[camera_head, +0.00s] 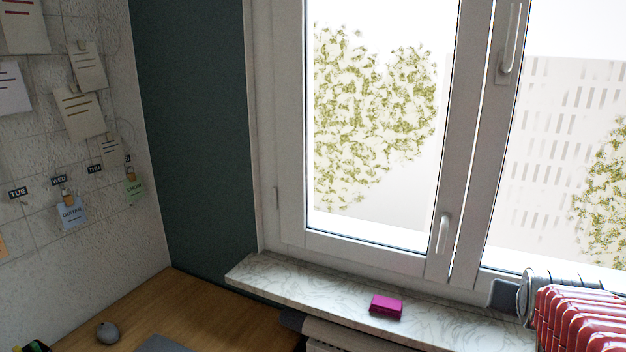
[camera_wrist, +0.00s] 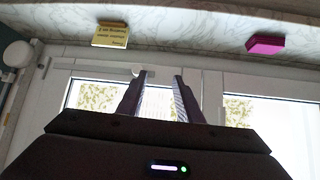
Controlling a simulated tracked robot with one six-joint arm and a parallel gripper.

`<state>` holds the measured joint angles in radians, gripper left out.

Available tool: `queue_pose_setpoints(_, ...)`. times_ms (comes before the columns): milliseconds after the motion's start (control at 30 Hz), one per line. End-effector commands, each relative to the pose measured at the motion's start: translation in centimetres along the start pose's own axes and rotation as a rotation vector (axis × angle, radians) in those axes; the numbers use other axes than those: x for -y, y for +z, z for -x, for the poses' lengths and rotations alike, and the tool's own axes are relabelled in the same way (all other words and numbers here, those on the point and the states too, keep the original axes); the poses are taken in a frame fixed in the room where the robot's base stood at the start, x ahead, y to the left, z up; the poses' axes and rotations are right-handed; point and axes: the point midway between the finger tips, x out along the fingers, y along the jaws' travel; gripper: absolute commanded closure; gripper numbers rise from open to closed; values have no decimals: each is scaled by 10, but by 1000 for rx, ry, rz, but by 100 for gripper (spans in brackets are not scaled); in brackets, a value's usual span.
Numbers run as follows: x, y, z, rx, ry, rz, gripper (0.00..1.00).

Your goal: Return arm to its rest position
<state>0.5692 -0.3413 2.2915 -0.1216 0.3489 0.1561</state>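My gripper (camera_wrist: 161,77) shows in the wrist view with its two dark fingers apart and nothing between them. Behind the fingers are the white window frame and panes.
A magenta box (camera_head: 386,307) lies on the marble sill (camera_head: 290,287); it also shows in the wrist view (camera_wrist: 265,45). A yellow lettered block (camera_wrist: 110,36) shows there too. A grey mouse (camera_head: 107,332) lies on the wooden desk (camera_head: 185,312).

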Motion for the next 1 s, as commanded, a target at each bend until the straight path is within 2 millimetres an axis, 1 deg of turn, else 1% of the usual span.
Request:
queue_pose_setpoints(33, 12, 19, 8, 53, -18, 33, 67)
queue_pose_setpoints(167, 39, 72, 32, 197, -65, 122, 67)
queue_pose_setpoints(200, 47, 89, 41, 240, -83, 152, 67)
queue_pose_setpoints(267, 59, 114, 56, 302, -113, 199, 67)
queue_pose_setpoints(300, 66, 130, 67, 339, -134, 230, 67)
queue_pose_setpoints(400, 82, 164, 91, 408, -185, 298, 67)
queue_pose_setpoints(500, 97, 186, 112, 436, -234, 350, 67)
queue_pose_setpoints(633, 118, 199, 134, 403, -302, 411, 67)
queue_pose_setpoints(800, 138, 201, 156, 350, -369, 477, 67)
queue_pose_setpoints(900, 145, 203, 160, 343, -386, 494, 67)
queue_pose_setpoints(1000, 146, 203, 161, 344, -390, 500, 67)
